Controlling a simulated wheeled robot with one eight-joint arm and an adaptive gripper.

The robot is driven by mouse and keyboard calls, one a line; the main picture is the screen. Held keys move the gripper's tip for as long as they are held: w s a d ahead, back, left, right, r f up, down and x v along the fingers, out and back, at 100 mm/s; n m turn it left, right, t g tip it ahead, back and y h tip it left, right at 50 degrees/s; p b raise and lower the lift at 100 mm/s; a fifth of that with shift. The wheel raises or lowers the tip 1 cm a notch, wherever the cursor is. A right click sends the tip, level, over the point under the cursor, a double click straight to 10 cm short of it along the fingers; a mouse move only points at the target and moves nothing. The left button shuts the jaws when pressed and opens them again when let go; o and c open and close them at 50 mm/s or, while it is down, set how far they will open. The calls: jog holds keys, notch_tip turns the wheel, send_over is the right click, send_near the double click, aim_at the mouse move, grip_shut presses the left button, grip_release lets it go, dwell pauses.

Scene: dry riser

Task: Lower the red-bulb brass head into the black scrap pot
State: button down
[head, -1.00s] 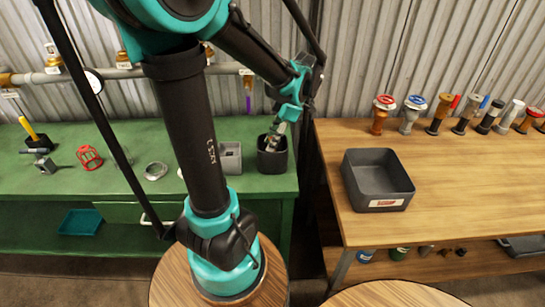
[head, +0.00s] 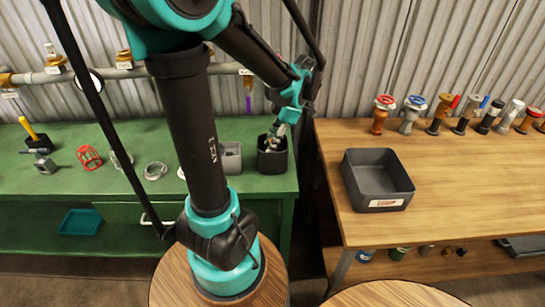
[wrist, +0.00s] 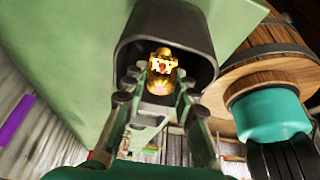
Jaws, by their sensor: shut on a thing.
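The brass head (wrist: 162,68) shows in the wrist view between my gripper's fingertips, with a small red spot at its middle. My gripper (wrist: 158,92) is shut on it. The black scrap pot (wrist: 207,40) surrounds the head in the wrist view, and its dark inside lies behind the head. In the head view the pot (head: 272,162) stands at the right end of the green bench, and my gripper (head: 274,140) points down into its mouth. The head is hidden there. I cannot tell whether it touches the pot's floor.
A grey box (head: 230,157) stands just left of the pot on the green bench (head: 255,185). A purple-tipped brass fitting (head: 248,95) hangs from the wall pipe behind. A dark grey tray (head: 378,203) and several valves stand on the wooden bench at right.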

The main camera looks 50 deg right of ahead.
jog(key=c, duration=1.1)
grip_release()
jog(key=shift+c, duration=0.2)
jog(key=v, duration=1.2)
